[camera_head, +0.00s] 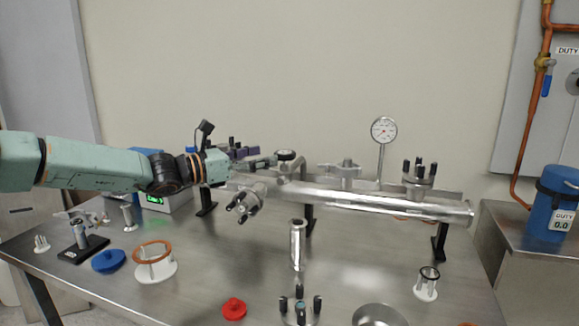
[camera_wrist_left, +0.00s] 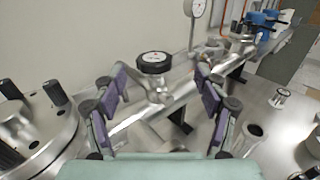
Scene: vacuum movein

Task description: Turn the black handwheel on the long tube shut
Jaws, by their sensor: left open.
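The black handwheel (camera_head: 285,155) sits on top of a valve on the long silver tube (camera_head: 385,204), near the tube's left end. In the left wrist view the handwheel (camera_wrist_left: 154,62) shows a pale round face with a red mark, beyond the fingertips and near the middle of the gap. My left gripper (camera_head: 264,158) reaches in from the left, just left of the handwheel. Its purple-padded fingers (camera_wrist_left: 161,88) are spread wide with nothing between them. I see no contact with the handwheel. My right gripper is in neither view.
A dial gauge (camera_head: 383,130) rises from the tube. A flange with dark studs (camera_head: 243,203) sits below my left gripper. A blue cap (camera_head: 108,261), an orange-ringed part (camera_head: 154,261) and a red cap (camera_head: 234,308) lie on the steel table. A wall stands behind.

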